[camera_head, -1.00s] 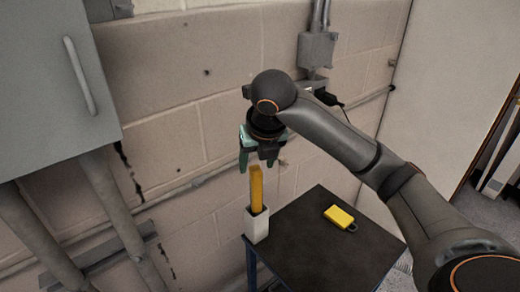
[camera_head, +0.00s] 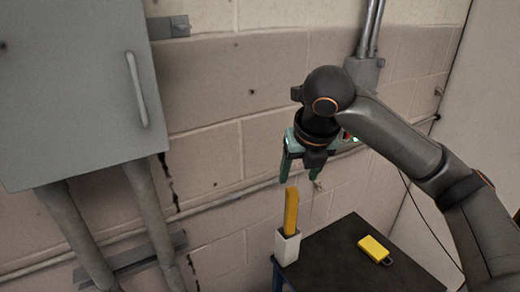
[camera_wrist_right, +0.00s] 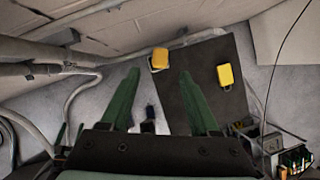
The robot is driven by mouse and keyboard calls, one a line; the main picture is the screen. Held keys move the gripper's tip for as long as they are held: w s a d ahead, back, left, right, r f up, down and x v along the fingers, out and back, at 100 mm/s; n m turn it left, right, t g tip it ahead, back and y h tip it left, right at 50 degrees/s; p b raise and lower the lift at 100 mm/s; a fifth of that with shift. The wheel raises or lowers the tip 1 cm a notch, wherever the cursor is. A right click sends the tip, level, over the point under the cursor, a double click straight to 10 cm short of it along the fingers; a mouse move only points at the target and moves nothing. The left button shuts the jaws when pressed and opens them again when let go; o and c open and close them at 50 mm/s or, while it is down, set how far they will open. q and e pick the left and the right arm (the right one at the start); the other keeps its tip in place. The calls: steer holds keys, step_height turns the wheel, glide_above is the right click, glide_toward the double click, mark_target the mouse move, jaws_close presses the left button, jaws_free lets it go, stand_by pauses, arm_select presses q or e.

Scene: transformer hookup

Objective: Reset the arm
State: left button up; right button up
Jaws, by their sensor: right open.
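My right arm comes in from the right in the head view. Its gripper (camera_head: 301,173) points down, open and empty, above a yellow stick-like item (camera_head: 291,210). That item stands upright in a white holder (camera_head: 287,247) at the left corner of a dark table (camera_head: 345,262). In the right wrist view the green fingers (camera_wrist_right: 164,103) are spread apart with nothing between them, and the yellow item's top (camera_wrist_right: 160,59) shows beyond them. My left gripper is not in view.
A yellow tag-like object (camera_head: 374,248) lies on the table. A grey wall cabinet (camera_head: 75,90) with a handle and thick pipes (camera_head: 150,215) below stands at left. A grey box with conduits (camera_head: 364,72) is on the wall behind my arm. A thin cable hangs at right.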

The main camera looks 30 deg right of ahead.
steer(key=shift+a+f, duration=0.1)
steer(key=s+a+f+m+y, duration=0.25)
steer(key=a+f+m, duration=0.35)
steer(key=f, duration=0.3)
steer(key=s+a+f+m+y, duration=0.1)
steer(key=s+a+f+m, duration=0.2)
steer(key=a+f+m, duration=0.5)
steer(key=s+d+f+m+h, duration=0.1)
steer(key=s+d+f+m, duration=0.3)
steer(key=s+f+m, duration=0.35)
steer(key=s+d+f+m+h, duration=0.1)
steer(key=s+d+f+m, duration=0.2)
steer(key=s+f+m, duration=0.45)
steer(key=w+a+f+m+t+y, duration=0.1)
steer(key=w+a+f+t, duration=0.3)
steer(key=f, duration=0.5)
steer(key=shift+a+t+y, duration=0.25)
steer(key=shift+t+y, duration=0.15)
steer(key=shift+y, duration=0.25)
steer(key=shift+w, duration=0.1)
